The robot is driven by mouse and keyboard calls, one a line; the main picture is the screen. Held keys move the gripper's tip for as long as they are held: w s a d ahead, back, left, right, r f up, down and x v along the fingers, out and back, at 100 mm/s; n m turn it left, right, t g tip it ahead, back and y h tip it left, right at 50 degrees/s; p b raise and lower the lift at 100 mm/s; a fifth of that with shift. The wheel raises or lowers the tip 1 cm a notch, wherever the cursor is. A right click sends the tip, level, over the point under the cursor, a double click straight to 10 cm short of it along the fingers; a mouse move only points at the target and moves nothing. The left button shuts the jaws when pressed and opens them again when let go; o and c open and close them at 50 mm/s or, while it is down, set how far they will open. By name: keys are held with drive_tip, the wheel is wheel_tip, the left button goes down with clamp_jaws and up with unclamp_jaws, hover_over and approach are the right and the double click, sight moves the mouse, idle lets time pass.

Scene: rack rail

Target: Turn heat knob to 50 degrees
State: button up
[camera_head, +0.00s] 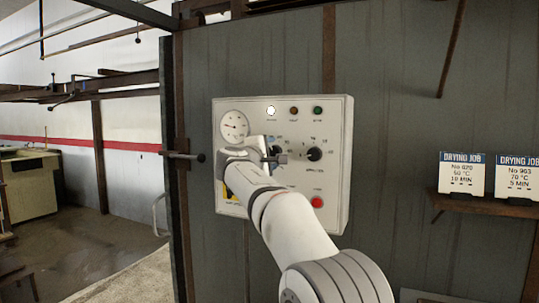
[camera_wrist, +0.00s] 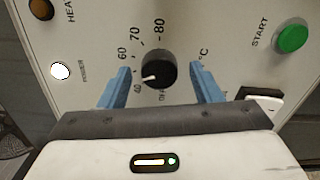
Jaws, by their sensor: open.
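The heat knob (camera_wrist: 160,68) is black and round with a white pointer, on a pale control panel (camera_head: 336,120). In the wrist view its pointer aims to the lower left, near the 40 mark; its exact reading is hard to tell. The marks 60, 70 and 80 show around it. The 50 mark does not show. My gripper (camera_wrist: 161,72) is open, with one blue finger on each side of the knob and a visible gap to each. In the head view my gripper (camera_head: 264,153) is at the panel and largely covers this knob.
A second black knob (camera_head: 314,154) sits right of my gripper, above a red button (camera_head: 317,202). A gauge (camera_head: 234,124) is at the panel's upper left. A green START button (camera_wrist: 292,38) shows in the wrist view. Drying job cards (camera_head: 462,174) stand on a shelf at right.

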drive_tip(key=b+v, duration=0.2)
drive_tip(key=v, duration=0.6)
drive_tip(key=s+d+f+m+g+p, duration=0.1)
drive_tip(key=s+d+f+m+g, duration=0.2)
drive_tip(key=d, duration=0.4)
drive_tip(key=s+d+f+m+g+y+p, duration=0.1)
drive_tip(key=s+d+f+g+p, duration=0.1)
drive_tip(key=s+d+f, duration=0.35)
drive_tip(key=s+d+f+m+g+p, duration=0.1)
drive_tip(key=s+d+f+m+g, duration=0.15)
drive_tip(key=d+f, duration=0.35)
drive_tip(key=s+d+f+m+g+y+p, duration=0.2)
drive_tip(key=s+f, duration=0.6)
drive_tip(key=s, duration=0.6)
drive_tip(key=s+d+f+m+g+y+p, duration=0.2)
drive_tip(key=s+f+m, duration=0.5)
drive_tip(key=s, duration=0.7)
drive_tip(key=d+f+g+y, duration=0.1)
drive_tip(key=d+g, duration=0.1)
drive_tip(key=g, duration=0.1)
drive_tip(key=shift+f, duration=0.15)
